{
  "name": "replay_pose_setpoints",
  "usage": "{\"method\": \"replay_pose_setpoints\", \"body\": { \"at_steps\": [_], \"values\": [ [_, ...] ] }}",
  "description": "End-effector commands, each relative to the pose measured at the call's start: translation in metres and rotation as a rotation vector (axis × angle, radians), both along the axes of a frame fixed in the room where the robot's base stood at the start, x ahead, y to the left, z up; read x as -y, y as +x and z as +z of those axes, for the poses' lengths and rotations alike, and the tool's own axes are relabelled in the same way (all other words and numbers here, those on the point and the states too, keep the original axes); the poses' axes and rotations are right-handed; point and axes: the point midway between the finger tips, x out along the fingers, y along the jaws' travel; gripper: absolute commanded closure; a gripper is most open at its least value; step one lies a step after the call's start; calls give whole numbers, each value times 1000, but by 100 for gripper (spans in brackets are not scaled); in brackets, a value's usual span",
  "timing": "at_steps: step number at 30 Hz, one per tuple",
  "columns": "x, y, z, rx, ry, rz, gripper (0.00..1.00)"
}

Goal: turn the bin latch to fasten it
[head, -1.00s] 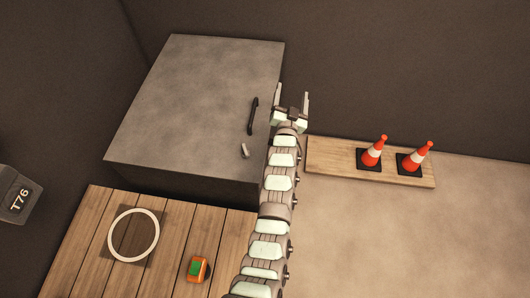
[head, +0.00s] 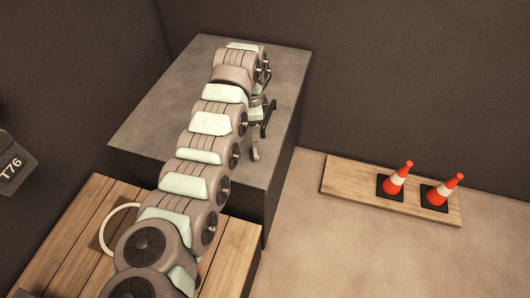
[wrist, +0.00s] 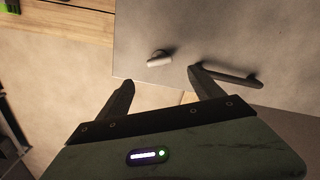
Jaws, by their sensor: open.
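The grey bin (head: 200,80) has a flat lid with a dark bar handle (head: 269,118) near its right edge. A small pale latch (head: 256,154) sits just below the handle. In the wrist view the latch (wrist: 159,57) lies beyond the gap between my fingertips, with the handle (wrist: 230,76) to its right. My gripper (wrist: 163,86) is open and empty. Its right fingertip overlaps the handle's left end in the picture; I cannot tell whether they touch. In the head view my arm hides part of the lid and most of my gripper.
A wooden platform (head: 235,250) with a white ring (head: 113,222) stands in front of the bin. Two orange cones (head: 396,181) stand on a plank (head: 345,185) at right. A T76 block (head: 14,168) is at far left.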

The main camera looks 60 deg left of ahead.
Motion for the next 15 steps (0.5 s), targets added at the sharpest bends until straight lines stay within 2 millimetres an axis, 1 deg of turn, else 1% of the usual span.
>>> {"method": "replay_pose_setpoints", "body": {
  "at_steps": [2, 5, 12, 15],
  "values": [
    [1, -3, -5, -8, -6, -2, 24],
    [2, -3, -18, -7, -7, -1, 24],
    [2, -1, -65, -5, -5, -2, 24],
    [3, 0, -82, -4, -6, -2, 24]
  ]
}}
